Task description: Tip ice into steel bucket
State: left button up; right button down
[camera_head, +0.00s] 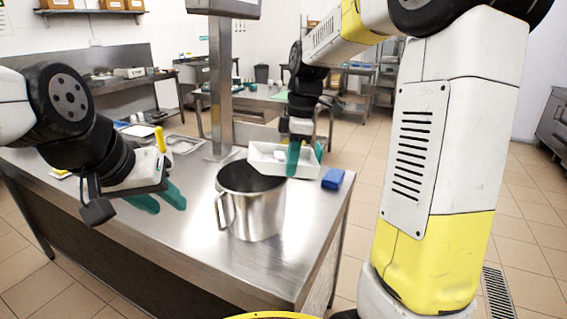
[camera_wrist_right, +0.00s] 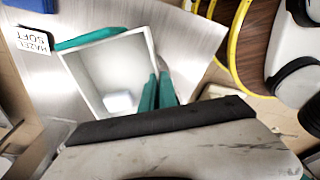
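The steel bucket (camera_head: 262,212) stands upright on the steel table, its handle to the left and its dark mouth open. A white open container (camera_head: 262,170) is just behind and right of its rim; it also shows in the right wrist view (camera_wrist_right: 113,70) with a pale block, perhaps the ice (camera_wrist_right: 118,101), inside. My right gripper (camera_head: 304,157) has its teal fingers on either side of the container's right wall, apparently closed on it. I cannot tell if the container is lifted. My left gripper (camera_head: 160,200) is left of the bucket, fingers apart and empty.
A blue block (camera_head: 333,179) lies near the table's right edge. A steel post (camera_head: 220,95) rises behind the bucket. Trays (camera_head: 184,145) lie at the back left. The table's (camera_head: 185,245) front is clear.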

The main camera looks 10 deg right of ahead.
aim_at(278, 166)
jog(key=shift+w+a+r+h, duration=0.1)
jog(key=shift+w+a+h, duration=0.05)
jog(key=shift+h, duration=0.25)
jog(key=h, duration=0.4)
jog(key=shift+a+r, duration=0.2)
jog(key=shift+a, duration=0.05)
jog(key=h, duration=0.2)
jog(key=a+r+h, duration=0.2)
jog(key=h, duration=0.1)
jog(key=shift+w+a+g+h, duration=0.1)
jog(key=shift+a+g+h, duration=0.1)
jog(key=shift+g+h, duration=0.1)
jog(key=a+h, duration=0.1)
jog(key=h, duration=0.1)
jog(key=a+r+h, duration=0.1)
jog(key=a, duration=0.1)
jog(key=shift+h, duration=0.4)
jog(key=a+h, duration=0.1)
jog(key=a+r+h, duration=0.1)
jog(key=h, duration=0.1)
jog(key=shift+w+a+r+h, duration=0.15)
jog(key=shift+a+h, duration=0.15)
jog(key=shift+a, duration=0.1)
jog(key=shift+a+r, duration=0.15)
jog(key=shift+r, duration=0.2)
notch_tip(278, 166, up, 2)
jog(key=shift+r+g, duration=0.1)
jog(key=shift+g, duration=0.3)
jog(key=shift+f, duration=1.35)
